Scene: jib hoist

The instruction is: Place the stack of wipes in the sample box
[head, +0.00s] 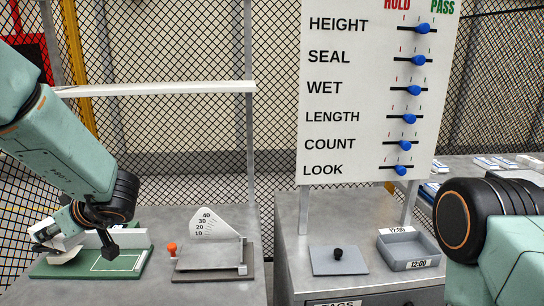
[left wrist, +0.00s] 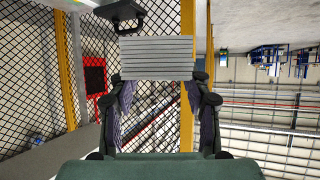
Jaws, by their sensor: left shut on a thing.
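My left gripper (left wrist: 158,77) is shut on the stack of wipes (left wrist: 157,58), a pale grey layered block held between its two dark fingers in the left wrist view. In the head view the left arm bends back to the left, and the stack is hard to make out near the green board. The sample box (head: 408,262), a grey tray labelled 12:00, stands open on the right cabinet, well apart from the left gripper. Its likely lid (head: 327,263), a flat grey plate with a black knob, lies left of it. My right arm shows at right; its gripper is out of view.
A green board (head: 128,264) with a white arm and black handle is at left. A dial gauge (head: 208,226) stands right of it. The signboard (head: 345,100) with blue sliders rises behind the box. A gap separates the two work surfaces.

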